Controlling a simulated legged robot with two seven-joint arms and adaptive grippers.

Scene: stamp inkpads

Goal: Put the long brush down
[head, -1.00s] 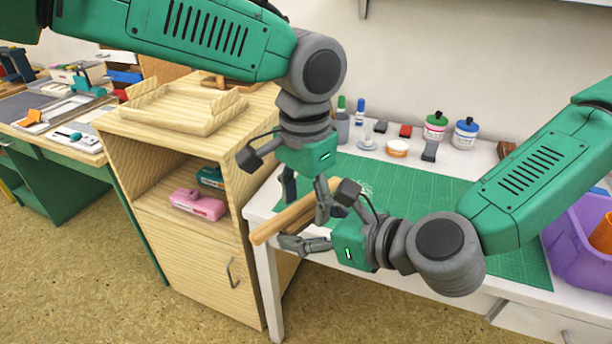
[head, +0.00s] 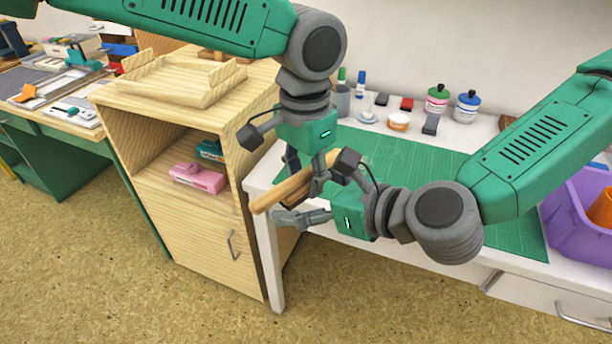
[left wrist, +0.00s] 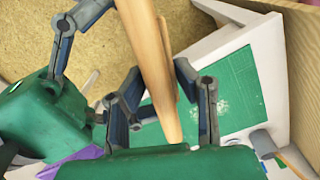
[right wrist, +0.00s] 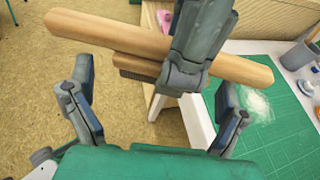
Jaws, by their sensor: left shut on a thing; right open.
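The long brush (head: 287,189) has a pale wooden handle and a short dark bristle block (right wrist: 135,68) below it. My left gripper (head: 303,178) is shut on the brush and holds it in the air, by the left front corner of the white table. The brush also crosses the left wrist view (left wrist: 148,55). My right gripper (head: 298,216) is open and empty, close below the brush. In the right wrist view its fingers (right wrist: 158,108) stand apart, with the brush and left fingers beyond them.
The green cutting mat (head: 410,170) covers much of the table and bears a pale patch of dust (right wrist: 258,103). Bottles (head: 437,100), a cup and small pads stand behind it. A purple bin (head: 575,225) is at right. A wooden cabinet (head: 190,235) stands close left.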

